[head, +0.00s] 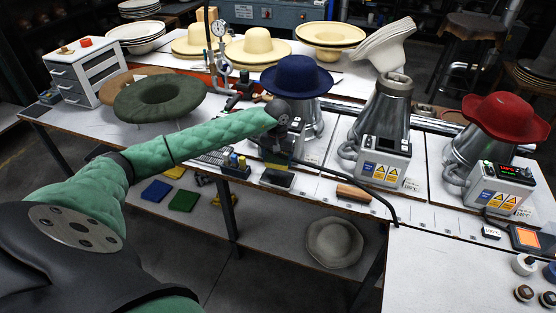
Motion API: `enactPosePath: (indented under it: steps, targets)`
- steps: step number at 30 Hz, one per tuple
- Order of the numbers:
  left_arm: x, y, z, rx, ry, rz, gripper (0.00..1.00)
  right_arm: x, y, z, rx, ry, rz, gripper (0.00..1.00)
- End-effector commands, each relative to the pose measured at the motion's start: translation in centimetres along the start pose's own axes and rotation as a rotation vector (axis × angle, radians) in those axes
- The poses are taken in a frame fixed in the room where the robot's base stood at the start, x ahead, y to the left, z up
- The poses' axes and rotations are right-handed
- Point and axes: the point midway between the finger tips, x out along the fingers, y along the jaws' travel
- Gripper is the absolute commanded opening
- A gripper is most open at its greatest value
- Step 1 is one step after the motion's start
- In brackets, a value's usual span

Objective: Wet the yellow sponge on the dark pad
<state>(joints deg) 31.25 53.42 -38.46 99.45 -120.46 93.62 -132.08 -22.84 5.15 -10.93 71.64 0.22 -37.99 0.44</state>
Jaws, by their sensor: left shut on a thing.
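My left gripper (274,148) reaches down over the front of the bench, below the blue hat. It is shut on the yellow sponge (275,166), of which only a thin yellow strip shows beneath the fingers. The dark pad (277,180) lies flat at the bench's front edge, just below the sponge in the picture. I cannot tell whether sponge and pad touch. The fingers are small and partly lost against dark parts behind. My right gripper is not in view.

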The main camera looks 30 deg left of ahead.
Motion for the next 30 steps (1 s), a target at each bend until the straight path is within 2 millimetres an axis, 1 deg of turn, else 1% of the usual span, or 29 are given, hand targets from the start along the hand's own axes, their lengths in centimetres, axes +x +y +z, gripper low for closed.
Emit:
enactPosePath:
  steps: [8, 21, 24, 30]
  targets:
    - [1.4, 0.0, 0.1, 0.0, -0.002, 0.0, 0.58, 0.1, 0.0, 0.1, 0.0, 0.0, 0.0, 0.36]
    - [5.3, 0.1, 0.1, 0.001, -0.002, 0.001, 0.58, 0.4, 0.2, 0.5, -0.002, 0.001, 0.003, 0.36]
    - [5.7, 0.0, 0.1, 0.001, -0.001, 0.0, 0.58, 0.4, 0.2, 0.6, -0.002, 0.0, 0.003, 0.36]
    - [5.9, 0.0, 0.0, 0.001, 0.0, 0.0, 0.58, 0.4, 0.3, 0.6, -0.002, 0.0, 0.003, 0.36]
